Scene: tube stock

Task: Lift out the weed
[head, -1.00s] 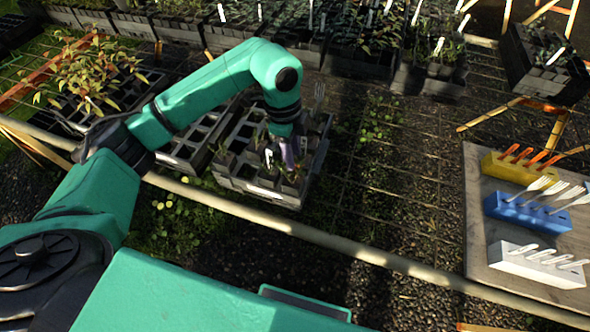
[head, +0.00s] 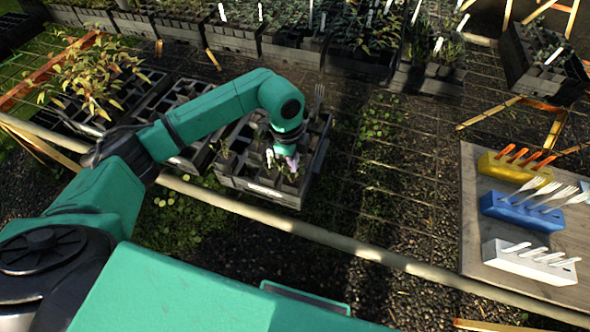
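My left gripper (head: 290,163) points down into a grey crate (head: 262,190) of small pots in the middle of the head view. Its pale purple fingertips are low among the pots and seedlings (head: 254,160). The arm and the plants hide much of the fingers, so I cannot tell whether they are open or shut. I cannot pick out which small plant is the weed. My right gripper is not in view.
A wooden board (head: 480,243) at the right holds yellow (head: 505,170), blue (head: 515,212) and white (head: 525,262) blocks with tools. A pale rail (head: 330,240) runs in front of the crate. Planted crates (head: 290,48) line the back. Mesh right of the crate is mostly clear.

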